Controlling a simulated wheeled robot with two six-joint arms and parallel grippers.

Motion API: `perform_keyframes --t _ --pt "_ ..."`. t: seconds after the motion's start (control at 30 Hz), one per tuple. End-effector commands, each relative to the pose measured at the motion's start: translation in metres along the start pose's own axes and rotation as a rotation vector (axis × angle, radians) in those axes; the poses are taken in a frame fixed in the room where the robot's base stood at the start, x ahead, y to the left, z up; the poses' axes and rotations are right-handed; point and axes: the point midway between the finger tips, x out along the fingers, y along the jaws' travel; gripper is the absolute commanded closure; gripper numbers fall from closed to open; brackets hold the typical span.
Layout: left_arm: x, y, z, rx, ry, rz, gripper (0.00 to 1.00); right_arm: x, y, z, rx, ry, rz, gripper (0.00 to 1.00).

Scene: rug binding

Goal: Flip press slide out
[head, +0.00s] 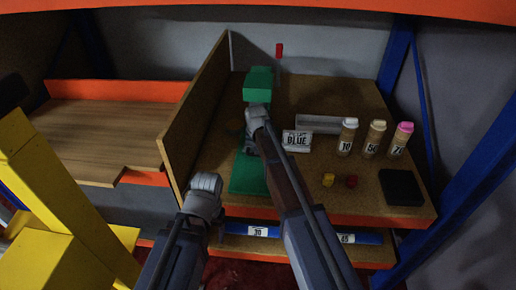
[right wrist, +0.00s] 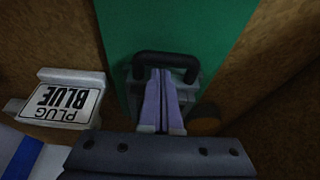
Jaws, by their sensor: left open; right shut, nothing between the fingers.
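The green press stands on the brown board, with its upper block (head: 258,84) at the back and its flat green base (head: 248,174) in front. The base also fills the middle of the right wrist view (right wrist: 172,22). There a grey slide with a black loop handle (right wrist: 165,57) lies on it. My right gripper (right wrist: 161,72) is shut and empty, its fingertips at the handle's loop; I cannot tell whether they touch it. In the head view the right gripper (head: 257,112) hides the press's middle. My left gripper (head: 206,182) is open and empty, left of the base.
A tall wooden panel (head: 196,105) stands left of the press. The left shelf (head: 100,130) is bare.

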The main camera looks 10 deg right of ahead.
Motion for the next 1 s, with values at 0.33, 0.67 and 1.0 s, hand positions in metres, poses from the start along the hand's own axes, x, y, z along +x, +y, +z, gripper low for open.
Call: perform_keyframes --t 0.33,0.67,1.0 --pt "0.0 0.0 0.0 0.0 0.0 0.0 0.28 -0.016 0.001 0.043 -0.002 -0.001 0.0 1.0" --pt "0.0 0.0 0.0 0.0 0.0 0.0 0.28 -0.042 -0.001 0.114 -0.002 -0.002 -0.001 1.0" --pt "0.0 0.0 0.0 0.0 0.0 0.0 0.28 -0.058 -0.003 0.157 -0.001 -0.001 0.001 1.0"
